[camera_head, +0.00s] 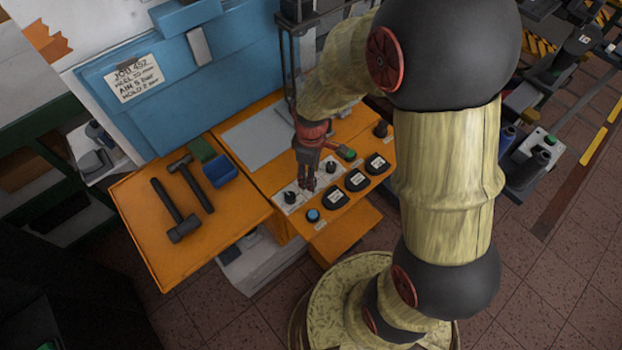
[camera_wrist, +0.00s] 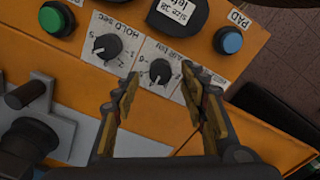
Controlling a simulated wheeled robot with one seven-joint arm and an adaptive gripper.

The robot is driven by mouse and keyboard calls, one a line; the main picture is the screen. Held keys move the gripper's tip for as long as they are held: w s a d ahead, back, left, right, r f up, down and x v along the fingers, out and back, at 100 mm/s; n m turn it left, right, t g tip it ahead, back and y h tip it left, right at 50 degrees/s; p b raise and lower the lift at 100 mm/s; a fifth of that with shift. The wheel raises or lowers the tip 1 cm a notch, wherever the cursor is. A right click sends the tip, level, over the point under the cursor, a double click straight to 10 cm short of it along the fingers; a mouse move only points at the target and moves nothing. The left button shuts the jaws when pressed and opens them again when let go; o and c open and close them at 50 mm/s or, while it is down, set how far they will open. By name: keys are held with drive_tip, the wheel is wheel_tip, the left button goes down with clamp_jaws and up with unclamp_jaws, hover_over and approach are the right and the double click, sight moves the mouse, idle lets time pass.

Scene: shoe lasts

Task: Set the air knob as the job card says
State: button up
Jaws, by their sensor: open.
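The job card (camera_head: 135,78) is pinned to the blue board and reads JOB 452, AIR 5 bar and HOLD 2, with some words small. The black air knob (camera_wrist: 160,71) sits on a white dial plate marked AIR bar. It also shows in the head view (camera_head: 290,197). Its exact pointer setting is too small to read. My gripper (camera_wrist: 162,90) is open and empty, pointing down at the panel. In the wrist view its fingertips lie on either side of the air knob's lower part; I cannot tell their height above it. It also shows in the head view (camera_head: 308,184).
The hold knob (camera_wrist: 107,46) is beside the air knob. A green button (camera_wrist: 57,18), a blue button (camera_wrist: 230,40) and black size pads (camera_head: 355,180) are close by. Hammers (camera_head: 182,225) and a blue box (camera_head: 220,171) lie on the orange table's left part.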

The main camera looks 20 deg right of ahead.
drive_tip(key=shift+f, duration=1.3)
drive_tip(key=shift+c, duration=0.9)
clamp_jaws()
drive_tip(key=shift+m, duration=0.4)
drive_tip(key=m+p, duration=0.1)
drive_tip(key=m, duration=0.2)
drive_tip(key=shift+r+m+p, duration=0.1)
drive_tip(key=shift+m+p, duration=0.2)
drive_tip(key=shift+p, duration=0.1)
drive_tip(key=shift+m+p, duration=0.8)
drive_tip(key=shift+m, duration=1.4)
